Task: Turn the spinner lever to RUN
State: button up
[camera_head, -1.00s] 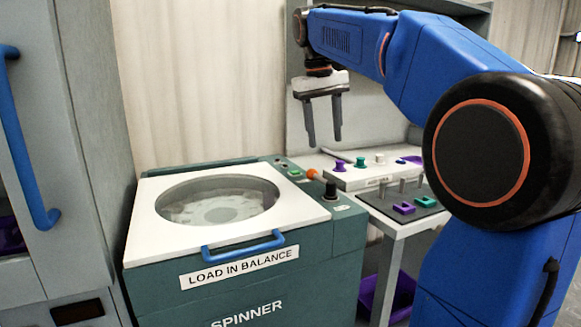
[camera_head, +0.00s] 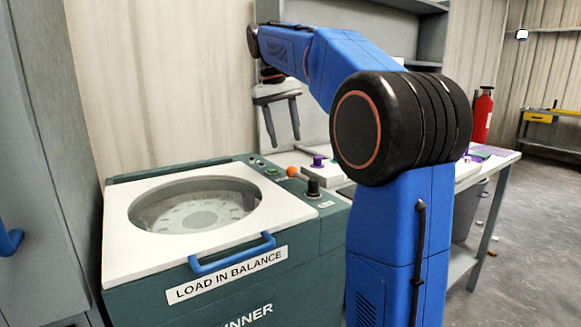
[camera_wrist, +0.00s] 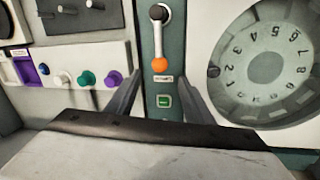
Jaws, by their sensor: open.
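The spinner (camera_head: 150,262) is a dark green cabinet with a white lid and a round window. Its lever has an orange ball (camera_head: 292,171) and a black pivot (camera_head: 313,187) on the right-hand strip of the top. In the wrist view the lever (camera_wrist: 159,38) runs from its pivot down to the orange ball, with a small unreadable label just below. My gripper (camera_head: 285,142) is open and empty, above the lever with its fingers pointing down. In the wrist view the fingertips (camera_wrist: 162,80) lie on either side of the strip, apart from the ball.
A blue lid handle (camera_head: 232,254) sticks out at the spinner's front. A green button (camera_wrist: 163,101) is near the lever. A bench with a panel of coloured knobs (camera_wrist: 86,78) stands beside the spinner. A red extinguisher (camera_head: 482,115) and open floor (camera_head: 530,220) are at right.

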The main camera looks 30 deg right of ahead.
aim_at(291, 167)
jog(key=f, duration=0.3)
jog(key=d+f, duration=0.1)
jog(key=f, duration=0.2)
jog(key=d+f, duration=0.1)
jog(key=f, duration=0.3)
jog(key=shift+s, duration=0.2)
grip_shut()
